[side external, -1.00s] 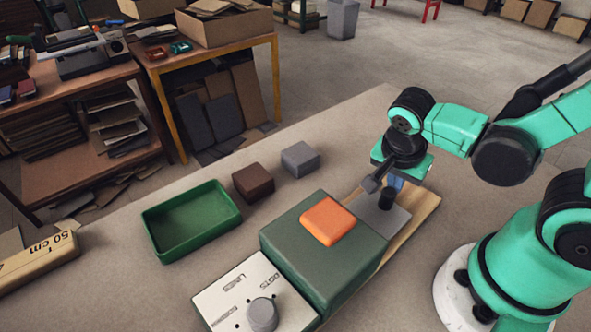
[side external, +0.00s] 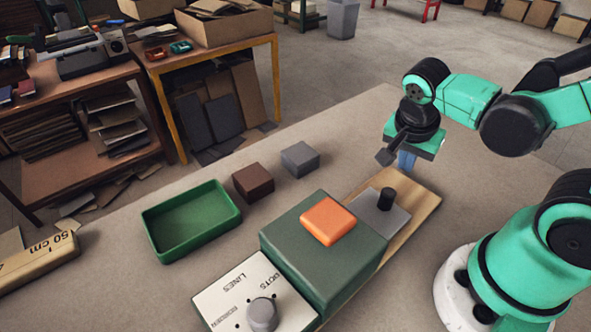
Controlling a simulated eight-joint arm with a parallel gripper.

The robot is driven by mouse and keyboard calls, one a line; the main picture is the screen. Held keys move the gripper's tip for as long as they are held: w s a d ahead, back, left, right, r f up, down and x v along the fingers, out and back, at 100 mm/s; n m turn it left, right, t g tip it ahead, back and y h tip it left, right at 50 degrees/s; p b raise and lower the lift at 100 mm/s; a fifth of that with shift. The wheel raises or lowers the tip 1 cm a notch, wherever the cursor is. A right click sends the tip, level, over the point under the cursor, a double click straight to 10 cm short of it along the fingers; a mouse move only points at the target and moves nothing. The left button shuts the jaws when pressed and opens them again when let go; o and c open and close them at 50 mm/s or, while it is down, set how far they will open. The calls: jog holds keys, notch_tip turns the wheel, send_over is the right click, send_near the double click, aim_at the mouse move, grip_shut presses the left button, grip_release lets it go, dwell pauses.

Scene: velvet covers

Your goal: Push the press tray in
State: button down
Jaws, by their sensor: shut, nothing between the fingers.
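The press is a dark green block (side external: 310,262) with an orange pad (side external: 328,221) on its top. The press tray (side external: 372,222) is a flat grey plate with an upright black knob (side external: 387,198). It lies on a wooden board (side external: 425,205) and sticks out from the press's far right side; any part under the block is hidden. My gripper (side external: 406,160) is above and beyond the knob, apart from it, over the far end of the board. Its fingers are blue, partly hidden by its black and green body, and shut on nothing.
A white panel (side external: 235,300) with a grey dial (side external: 262,314) adjoins the press in front. A green open tray (side external: 190,220), a brown block (side external: 253,182) and a grey block (side external: 300,158) stand to the left. The table's far middle is clear.

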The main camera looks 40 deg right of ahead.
aim_at(379, 215)
jog(key=v, duration=0.7)
jog(key=s+d+m+y, duration=0.2)
jog(key=d+m+y, duration=0.3)
jog(key=d+y, duration=0.2)
jog(key=x, duration=0.9)
jog(key=shift+s, duration=0.15)
jog(key=a, duration=0.3)
jog(key=shift+n, duration=0.3)
jog(key=shift+w+a, duration=0.3)
jog(key=shift+a, duration=0.2)
jog(key=shift+s+a, duration=0.1)
jog(key=shift+a, duration=2)
